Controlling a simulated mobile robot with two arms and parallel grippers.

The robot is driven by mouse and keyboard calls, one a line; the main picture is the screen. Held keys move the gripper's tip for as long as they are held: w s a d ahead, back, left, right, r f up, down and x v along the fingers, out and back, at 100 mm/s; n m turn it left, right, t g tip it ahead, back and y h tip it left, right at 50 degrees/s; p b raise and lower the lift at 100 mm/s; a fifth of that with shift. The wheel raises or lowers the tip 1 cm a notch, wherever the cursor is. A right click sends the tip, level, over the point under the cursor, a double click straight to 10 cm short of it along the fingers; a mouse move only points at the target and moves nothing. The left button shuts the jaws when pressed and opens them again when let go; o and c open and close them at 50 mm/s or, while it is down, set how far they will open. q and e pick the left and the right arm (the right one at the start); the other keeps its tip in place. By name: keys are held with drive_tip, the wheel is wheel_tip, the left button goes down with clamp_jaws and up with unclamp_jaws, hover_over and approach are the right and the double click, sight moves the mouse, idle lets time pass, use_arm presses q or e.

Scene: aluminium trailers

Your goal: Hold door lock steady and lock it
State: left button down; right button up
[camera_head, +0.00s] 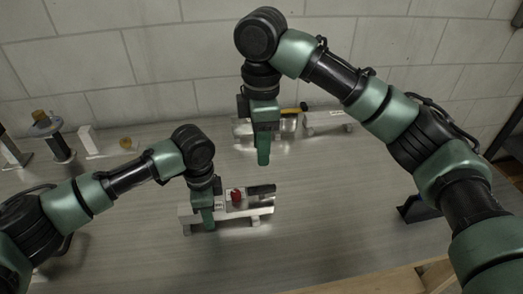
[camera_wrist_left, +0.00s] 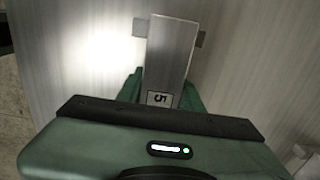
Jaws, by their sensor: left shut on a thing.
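The door lock (camera_head: 262,205) is a silver block on a metal base, with a red round part and a dark part on top, at the front middle of the table. My left gripper (camera_head: 206,218) is shut on the left end of this door lock. In the left wrist view, a grey metal bar (camera_wrist_left: 170,50) with a label reading 5 lies between the green fingers (camera_wrist_left: 162,92). My right gripper (camera_head: 263,155) hangs above the table behind the lock, apart from it. Its fingers overlap in the head view, so its opening cannot be told.
Another metal fixture (camera_head: 328,121) with a dark and yellow handle stands at the back, behind my right gripper. Several small fixtures (camera_head: 92,142) stand at the back left by the block wall. A dark stand (camera_head: 420,208) is at the right. Bare metal table (camera_head: 330,190) lies right of the lock.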

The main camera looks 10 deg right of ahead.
use_arm(q)
drive_tip(key=c, duration=0.8)
unclamp_jaws()
drive_tip(key=shift+c, duration=0.2)
drive_tip(key=shift+r, duration=0.1)
